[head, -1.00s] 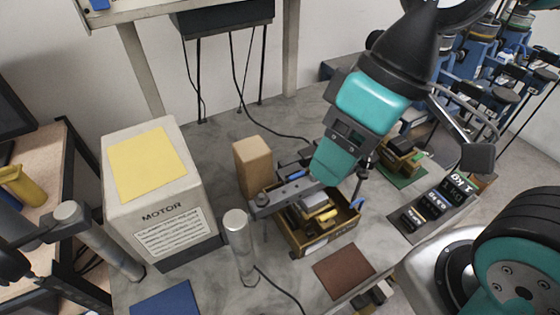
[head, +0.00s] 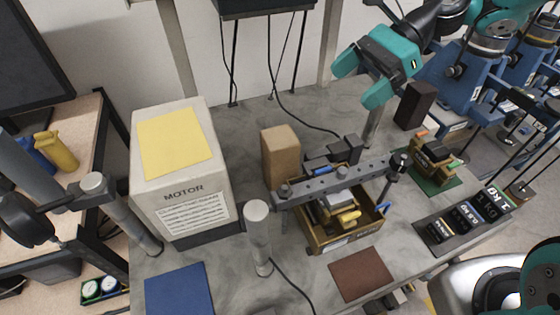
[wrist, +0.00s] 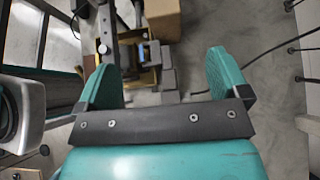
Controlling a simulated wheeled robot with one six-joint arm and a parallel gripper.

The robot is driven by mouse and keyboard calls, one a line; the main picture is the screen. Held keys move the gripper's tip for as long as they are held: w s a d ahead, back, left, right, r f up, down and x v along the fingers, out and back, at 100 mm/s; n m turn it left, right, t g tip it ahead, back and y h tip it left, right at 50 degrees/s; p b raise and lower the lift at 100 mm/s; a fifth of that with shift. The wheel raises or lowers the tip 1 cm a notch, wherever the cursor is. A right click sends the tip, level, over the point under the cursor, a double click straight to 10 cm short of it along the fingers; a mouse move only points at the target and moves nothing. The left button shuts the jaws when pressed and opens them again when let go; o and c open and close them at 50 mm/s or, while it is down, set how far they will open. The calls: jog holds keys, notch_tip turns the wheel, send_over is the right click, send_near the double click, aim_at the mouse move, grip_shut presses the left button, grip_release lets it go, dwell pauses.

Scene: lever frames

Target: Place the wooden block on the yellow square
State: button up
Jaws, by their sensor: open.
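The wooden block (head: 281,155) stands upright on the grey bench, right of the motor box. It also shows at the top of the wrist view (wrist: 162,18). The yellow square (head: 175,143) lies on top of the white motor box (head: 180,205). My gripper (head: 358,80) is open and empty, up and to the right of the block in the head view. In the wrist view its two teal fingers (wrist: 162,62) are spread, with the block beyond them and nothing between them.
A grey lever bar (head: 335,180) crosses above an ochre tray (head: 345,238) of small parts, close to the block. A metal post (head: 258,235) stands in front. A dark block (head: 415,105) stands at right. A blue square (head: 180,290) and brown square (head: 360,273) lie in front.

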send_near(290, 134)
jog(key=p+x, duration=0.1)
jog(key=x, duration=0.4)
jog(key=shift+s, duration=0.2)
jog(key=shift+w+p+x, duration=0.15)
jog(key=shift+p+x, duration=0.3)
jog(key=shift+x, duration=1.05)
jog(key=shift+w+p+x, duration=0.1)
jog(key=shift+p+x, duration=0.3)
jog(key=shift+x, duration=1.05)
jog(key=shift+f, duration=0.15)
jog(key=c, duration=1.4)
jog(key=shift+c, duration=1.3)
